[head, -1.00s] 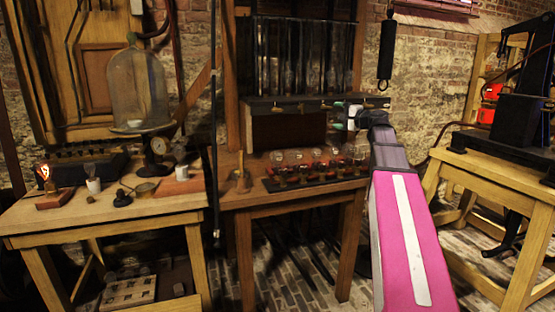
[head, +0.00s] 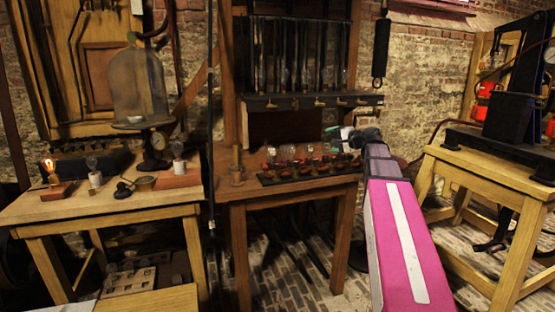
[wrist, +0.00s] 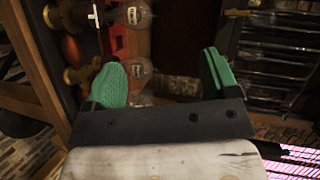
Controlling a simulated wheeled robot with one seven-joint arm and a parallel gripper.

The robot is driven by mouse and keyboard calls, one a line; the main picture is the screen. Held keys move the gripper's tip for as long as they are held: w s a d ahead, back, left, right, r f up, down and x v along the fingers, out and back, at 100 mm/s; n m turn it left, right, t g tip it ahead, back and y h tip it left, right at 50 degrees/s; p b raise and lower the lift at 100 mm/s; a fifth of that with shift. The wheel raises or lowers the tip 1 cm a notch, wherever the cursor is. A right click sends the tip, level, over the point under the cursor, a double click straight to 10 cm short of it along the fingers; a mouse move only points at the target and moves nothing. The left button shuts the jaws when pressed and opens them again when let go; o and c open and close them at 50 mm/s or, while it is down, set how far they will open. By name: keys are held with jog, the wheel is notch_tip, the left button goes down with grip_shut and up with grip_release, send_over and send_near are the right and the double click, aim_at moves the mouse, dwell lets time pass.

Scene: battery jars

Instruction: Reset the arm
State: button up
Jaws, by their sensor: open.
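My gripper (head: 336,135) is at the end of my pink arm, above the right part of the bulb rack (head: 267,180) on the brown middle table. In the wrist view my gripper (wrist: 165,78) shows two green fingers spread apart with nothing held between them. Glass bulbs in red holders stand close by the left finger in that view; I cannot tell whether any touch it.
The dark jar rack (head: 300,102) stands behind the gripper. The left table (head: 60,206) bears a lit bulb (head: 52,172) and a glass bell jar (head: 137,85). Another wooden table (head: 490,174) with black apparatus stands at right. Brick floor lies between the tables.

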jog(key=s+a+f+n+g+h, duration=0.1)
jog(key=s+a+f+g, duration=0.15)
jog(key=f, duration=0.55)
jog(key=s+a+f+n+g+h, duration=0.15)
jog(key=s+f, duration=0.25)
jog(key=f, duration=0.4)
jog(key=s+a+f+n+g+h, duration=0.15)
jog(key=s+f, duration=0.25)
jog(key=f, duration=0.5)
jog(key=s+d+f+n+g+h, duration=0.1)
jog(key=s+f+n+g+h, duration=0.3)
jog(key=s+f, duration=1.3)
jog(key=shift+s+d+f+g+h, duration=0.35)
jog(key=shift+g+h, duration=0.5)
jog(key=shift+h, duration=0.25)
